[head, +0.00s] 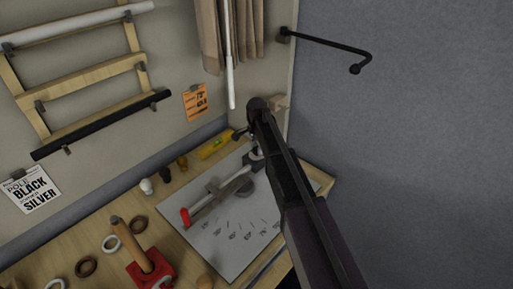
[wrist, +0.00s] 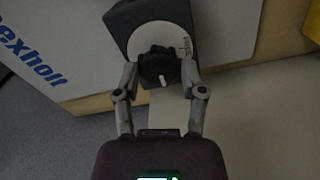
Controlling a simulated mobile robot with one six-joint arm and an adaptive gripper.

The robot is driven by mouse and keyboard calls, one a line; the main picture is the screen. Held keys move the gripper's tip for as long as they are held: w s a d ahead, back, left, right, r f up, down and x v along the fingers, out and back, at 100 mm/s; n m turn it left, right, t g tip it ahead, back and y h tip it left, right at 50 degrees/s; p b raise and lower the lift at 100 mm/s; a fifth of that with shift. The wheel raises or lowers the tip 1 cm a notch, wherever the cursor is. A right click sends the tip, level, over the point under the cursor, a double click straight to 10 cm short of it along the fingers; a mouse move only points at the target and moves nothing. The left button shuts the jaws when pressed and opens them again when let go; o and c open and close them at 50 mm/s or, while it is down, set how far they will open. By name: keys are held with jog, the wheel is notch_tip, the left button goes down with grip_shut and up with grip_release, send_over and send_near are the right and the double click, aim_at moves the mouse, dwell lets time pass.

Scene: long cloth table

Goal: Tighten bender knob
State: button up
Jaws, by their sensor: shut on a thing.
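The bender knob (wrist: 160,70) is black with a white pointer mark. It sits on a pale round dial (wrist: 165,35) on the dark bender block (wrist: 125,18) in the wrist view. My gripper (wrist: 161,75) has one finger on each side of the knob and is shut on it. My dark arm covers much of the block's right side and hides the knob there.
A yellow level (head: 215,145) lies at the back. A white pole (head: 229,60) hangs behind.

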jog(key=shift+m, duration=0.6)
jog(key=o, duration=1.1)
jog(key=shift+o, duration=0.2)
jog(key=shift+n, duration=0.4)
